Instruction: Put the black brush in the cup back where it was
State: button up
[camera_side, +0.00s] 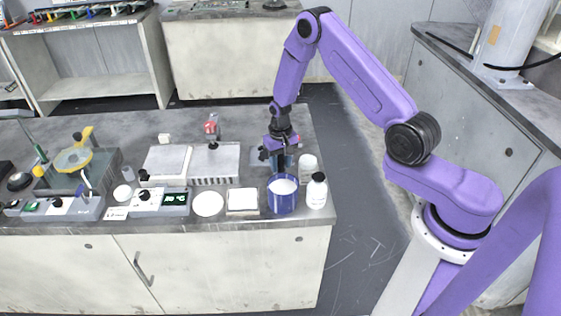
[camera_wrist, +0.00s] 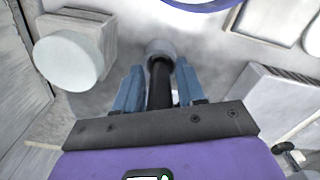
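The black brush (camera_wrist: 160,85) shows in the wrist view as a dark handle with a grey rounded end pointing away from me. My gripper (camera_wrist: 159,68) has its two blue fingers on either side of the handle and appears shut on it. The brush is outside the blue cup, whose rim (camera_wrist: 205,4) is cut off at the top of the wrist view. In the side view the blue cup (camera_side: 282,203) stands near the bench's front edge, with white inside. My gripper (camera_side: 280,160) is just behind it, pointing down. The brush is hard to make out there.
A white capped bottle (camera_side: 317,194) stands right of the cup, and a white jar (camera_side: 308,166) behind it. A white square tray (camera_side: 242,200) and a round white dish (camera_side: 208,204) lie to the left. A grey block (camera_side: 214,162) stands behind them. The bench's right edge is close.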

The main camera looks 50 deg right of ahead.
jog(key=shift+r, duration=0.1)
notch_tip(320, 180, up, 12)
jog(key=shift+r, duration=0.1)
jog(key=shift+a+r, duration=0.2)
jog(key=shift+a, duration=0.1)
jog(key=s+a+r+n, duration=0.8)
jog(key=s+a+r, duration=0.1)
jog(key=s+a, duration=0.3)
jog(key=s+d+r+n, duration=0.1)
jog(key=s+n, duration=0.3)
jog(key=s, duration=0.7)
jog(key=s+r+n, duration=0.3)
jog(key=s+n, duration=0.2)
jog(key=s, duration=0.5)
jog(key=shift+s+d, duration=0.35)
jog(key=shift+s, duration=0.05)
